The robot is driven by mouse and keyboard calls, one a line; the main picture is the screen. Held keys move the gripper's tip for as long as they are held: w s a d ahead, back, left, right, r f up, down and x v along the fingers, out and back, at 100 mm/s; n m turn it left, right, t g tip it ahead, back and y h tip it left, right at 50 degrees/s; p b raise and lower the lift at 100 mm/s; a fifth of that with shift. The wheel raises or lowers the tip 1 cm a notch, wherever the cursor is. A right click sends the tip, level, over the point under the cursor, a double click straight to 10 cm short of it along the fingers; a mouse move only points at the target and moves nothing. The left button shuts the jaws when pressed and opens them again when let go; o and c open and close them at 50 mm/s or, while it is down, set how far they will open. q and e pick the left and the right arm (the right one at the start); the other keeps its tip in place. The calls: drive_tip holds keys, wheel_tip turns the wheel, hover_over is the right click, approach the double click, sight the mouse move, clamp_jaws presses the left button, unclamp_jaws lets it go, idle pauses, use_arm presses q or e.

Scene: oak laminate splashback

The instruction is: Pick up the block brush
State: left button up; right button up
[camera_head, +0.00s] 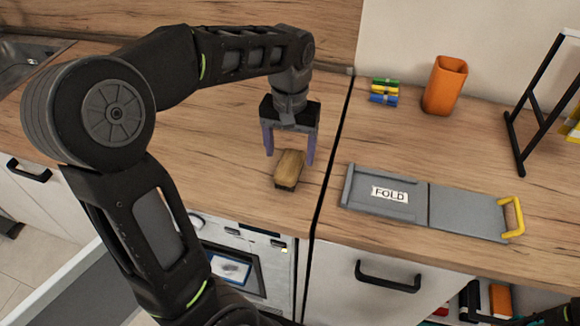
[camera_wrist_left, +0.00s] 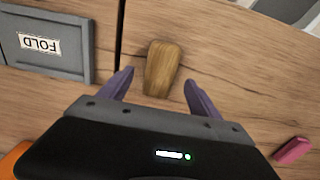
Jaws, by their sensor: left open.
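The block brush (camera_head: 289,168) has a wooden back and dark bristles below. It lies on the oak counter near the front edge, left of the dark seam. In the left wrist view the brush (camera_wrist_left: 162,68) shows from above, between and a little beyond the fingertips. My left gripper (camera_head: 289,158) is open, with its two purple fingers pointing down on either side of the brush's far end. In the left wrist view the gripper's fingers (camera_wrist_left: 158,82) stand apart with nothing held between them. Whether either finger touches the brush cannot be told. My right gripper is not clearly in view.
A grey folding board marked FOLD (camera_head: 390,193) with a yellow handle (camera_head: 512,217) lies right of the seam. An orange cup (camera_head: 444,86), coloured clips (camera_head: 384,91) and a black rack (camera_head: 540,100) stand behind. A pink object (camera_wrist_left: 291,150) shows in the wrist view.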

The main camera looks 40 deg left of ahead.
sight(290, 162)
use_arm(q)
drive_tip(key=shift+f+p, duration=0.45)
drive_tip(key=shift+f, duration=2.15)
clamp_jaws()
wheel_tip(290, 162, up, 10)
drive_tip(key=shift+r+b, duration=0.1)
drive_tip(key=shift+b, duration=0.25)
